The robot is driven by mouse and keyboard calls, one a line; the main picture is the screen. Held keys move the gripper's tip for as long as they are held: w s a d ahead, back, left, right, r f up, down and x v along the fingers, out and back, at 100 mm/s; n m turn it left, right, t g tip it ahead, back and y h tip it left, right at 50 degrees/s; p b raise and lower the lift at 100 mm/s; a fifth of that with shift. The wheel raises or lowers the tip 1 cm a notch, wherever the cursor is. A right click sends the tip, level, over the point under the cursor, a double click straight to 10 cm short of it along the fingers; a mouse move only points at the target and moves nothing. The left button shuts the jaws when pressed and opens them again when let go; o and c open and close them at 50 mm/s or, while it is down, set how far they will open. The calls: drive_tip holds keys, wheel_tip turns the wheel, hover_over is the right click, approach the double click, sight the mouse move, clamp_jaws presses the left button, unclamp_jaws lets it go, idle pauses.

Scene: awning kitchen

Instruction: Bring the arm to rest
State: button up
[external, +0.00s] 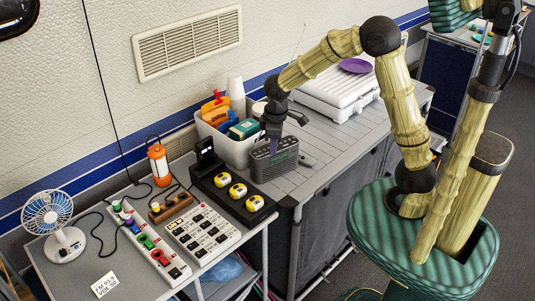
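My arm reaches in from the right, bent over the counter, with its last part pointing down. My gripper (273,146) hangs just above or in front of the dark grey radio (285,160) on the counter. I cannot tell whether that is part of the fingers or a held thing, nor whether the fingers touch the radio. The finger gap is not clear.
A white bin (236,148) of packages stands beside the radio. A black charger (212,190) with yellow items, a power strip (150,243), an orange lantern (159,165) and a fan (54,225) fill the left. A white case (335,90) with a purple plate (356,66) stands behind.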

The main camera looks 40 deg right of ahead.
drive_tip(key=s+d+f+m+t, duration=0.1)
drive_tip(key=s+d+m, duration=0.6)
drive_tip(key=s+d, duration=0.5)
drive_tip(key=shift+s+d+m, duration=0.15)
drive_tip(key=shift+d+m, duration=0.15)
drive_tip(key=shift+d, duration=0.25)
drive_tip(key=shift+f, duration=0.1)
wheel_tip(320, 180, down, 40)
drive_tip(key=b, duration=4)
drive_tip(key=shift+f, duration=0.15)
